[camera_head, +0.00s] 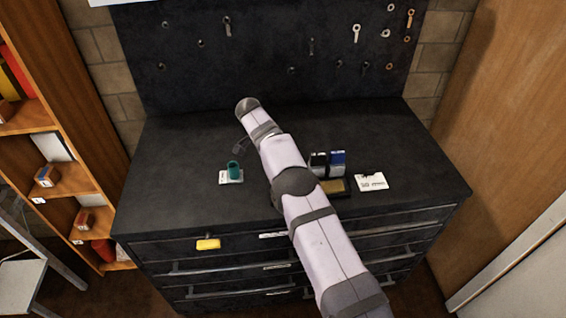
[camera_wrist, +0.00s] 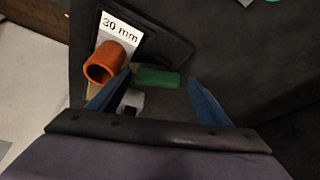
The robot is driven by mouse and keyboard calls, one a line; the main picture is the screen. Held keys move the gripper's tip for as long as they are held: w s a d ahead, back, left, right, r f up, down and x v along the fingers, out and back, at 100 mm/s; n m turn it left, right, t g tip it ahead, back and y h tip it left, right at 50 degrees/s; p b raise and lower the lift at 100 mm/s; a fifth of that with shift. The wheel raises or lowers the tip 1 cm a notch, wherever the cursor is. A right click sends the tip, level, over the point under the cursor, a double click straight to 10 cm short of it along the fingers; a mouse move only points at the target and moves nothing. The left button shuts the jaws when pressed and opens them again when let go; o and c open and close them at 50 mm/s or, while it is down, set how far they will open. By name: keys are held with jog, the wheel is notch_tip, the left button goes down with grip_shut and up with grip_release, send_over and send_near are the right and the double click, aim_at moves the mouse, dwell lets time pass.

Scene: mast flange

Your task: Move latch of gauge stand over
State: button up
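In the wrist view, my gripper (camera_wrist: 160,76) is open, with its two blue fingers apart. A green block (camera_wrist: 157,77) shows between and beyond the fingertips; I see no contact. An orange tube (camera_wrist: 103,62) stands left of the left finger, by a white label (camera_wrist: 119,29) reading "30 mm" on a dark piece. A small grey-white part (camera_wrist: 131,100) shows between the fingers, partly hidden by the left one. I cannot tell which part is the latch of the gauge stand. In the head view my arm crosses the cabinet top and hides its middle; the orange tube does not show there.
The black cabinet top (camera_head: 180,150) holds a teal cup (camera_head: 234,171) on a white card, a blue box (camera_head: 337,161) beside a dark one, and another white card (camera_head: 371,182). A yellow piece (camera_head: 208,244) is at the front. A pegboard (camera_head: 270,55) stands behind. The top's left is clear.

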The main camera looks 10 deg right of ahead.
jog(key=shift+s+d+f, duration=0.2)
jog(key=shift+f, duration=0.1)
jog(key=w+p+v, duration=0.1)
jog(key=p+v, duration=0.3)
jog(key=v, duration=0.4)
jog(key=shift+s+a+r+p, duration=0.2)
jog(key=shift+s+r+p, duration=0.1)
jog(key=shift+s+p, duration=0.1)
jog(key=shift+c, duration=0.6)
